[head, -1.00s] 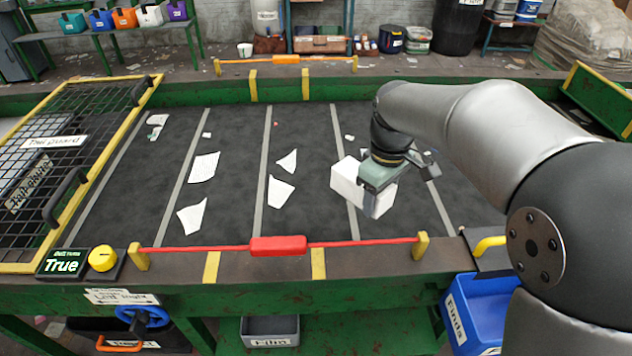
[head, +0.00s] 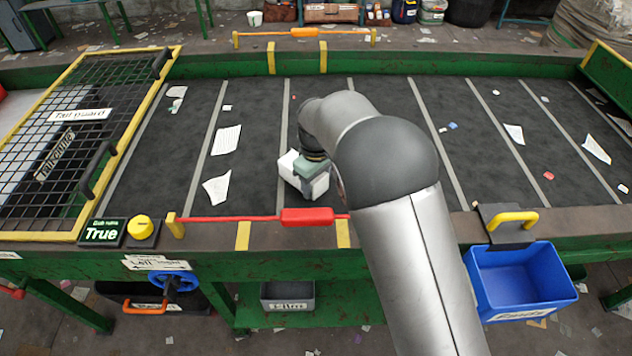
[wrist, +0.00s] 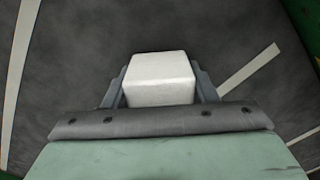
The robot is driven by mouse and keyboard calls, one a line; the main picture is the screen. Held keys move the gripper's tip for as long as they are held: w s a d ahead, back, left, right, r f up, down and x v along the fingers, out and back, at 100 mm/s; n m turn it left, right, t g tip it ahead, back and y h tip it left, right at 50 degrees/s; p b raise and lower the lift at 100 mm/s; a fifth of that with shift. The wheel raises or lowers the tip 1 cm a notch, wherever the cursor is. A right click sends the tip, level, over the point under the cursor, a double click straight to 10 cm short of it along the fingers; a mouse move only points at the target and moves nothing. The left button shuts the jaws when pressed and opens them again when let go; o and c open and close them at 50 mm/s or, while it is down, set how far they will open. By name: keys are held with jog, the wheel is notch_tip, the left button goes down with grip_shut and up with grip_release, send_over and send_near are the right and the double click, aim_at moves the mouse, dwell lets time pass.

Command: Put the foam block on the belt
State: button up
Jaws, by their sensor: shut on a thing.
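The foam block (head: 289,163) is a white box in the middle of the head view, partly hidden by my gripper and arm. My gripper (head: 306,177) is over it from above, shut on it. In the wrist view the foam block (wrist: 160,85) sits between the two grey fingers of my gripper (wrist: 160,92), with a finger at each side. The belt (head: 250,115) is dark with pale cross stripes and lies beneath the block. I cannot tell whether the block's underside touches the belt.
Torn papers (head: 227,140) lie on the belt. A red bar (head: 306,217) runs along its front edge. A mesh guard (head: 80,130) covers the left end. A blue bin (head: 520,285) hangs at front right. The right part of the belt is mostly clear.

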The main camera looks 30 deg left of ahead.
jog(key=shift+f, duration=0.25)
jog(key=shift+f, duration=0.1)
jog(key=shift+f, duration=0.15)
jog(key=o, duration=0.9)
jog(key=shift+o, duration=0.2)
